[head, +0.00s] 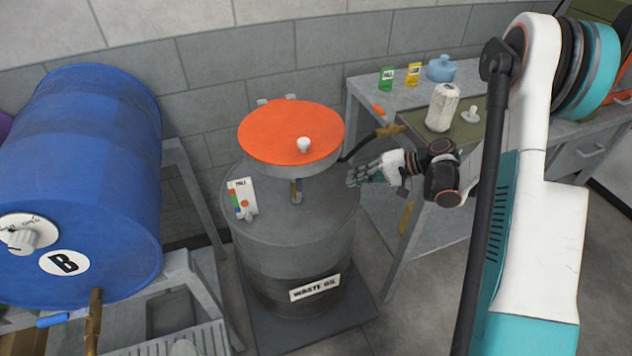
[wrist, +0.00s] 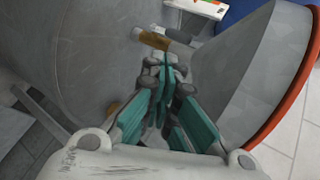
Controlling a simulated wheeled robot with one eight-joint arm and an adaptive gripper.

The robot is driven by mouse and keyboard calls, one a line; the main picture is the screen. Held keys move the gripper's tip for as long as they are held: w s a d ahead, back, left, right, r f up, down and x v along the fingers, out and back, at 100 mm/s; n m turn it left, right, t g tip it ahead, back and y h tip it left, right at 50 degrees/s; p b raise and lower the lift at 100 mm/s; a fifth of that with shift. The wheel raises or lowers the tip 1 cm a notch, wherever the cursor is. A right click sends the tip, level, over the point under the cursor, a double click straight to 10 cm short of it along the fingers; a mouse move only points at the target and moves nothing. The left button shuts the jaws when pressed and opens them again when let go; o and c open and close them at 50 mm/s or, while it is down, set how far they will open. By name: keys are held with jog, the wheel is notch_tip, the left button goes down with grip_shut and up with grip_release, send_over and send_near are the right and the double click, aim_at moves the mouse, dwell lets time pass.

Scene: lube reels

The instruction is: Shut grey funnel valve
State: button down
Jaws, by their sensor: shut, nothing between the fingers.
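The grey funnel (head: 312,179) stands on top of the grey waste oil drum (head: 330,225) under an orange lid (head: 290,130) with a white knob. Its brass valve (head: 296,192) shows below the funnel's front side. In the wrist view the brass valve piece (wrist: 154,39) with a pale end lies just beyond my fingertips, and the funnel wall (wrist: 238,75) fills the right side. My gripper (head: 353,178) is shut and empty, at the right of the funnel, low over the drum top. Whether the fingertips touch the valve cannot be told; the handle's position is unclear.
A colour-marked card (head: 241,197) stands on the drum's left side. A blue drum (head: 85,170) lies on a rack at left. At right, a workbench (head: 370,90) carries a white bottle (head: 441,108), a blue jug (head: 440,68) and small packets.

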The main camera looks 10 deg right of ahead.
jog(key=b, duration=0.4)
send_near(299, 189)
notch_tip(299, 189, down, 4)
jog(key=w, duration=0.2)
jog(key=shift+w+a+r+b, duration=0.15)
jog(key=shift+w+a, duration=0.15)
jog(key=shift+a, duration=0.3)
jog(key=shift+w+a+r+b, duration=0.1)
jog(key=shift+w+a+b, duration=0.15)
jog(key=shift+a, duration=0.3)
jog(key=shift+w+a+r+b, duration=0.1)
jog(key=shift+w+a, duration=0.3)
jog(key=shift+a, duration=0.2)
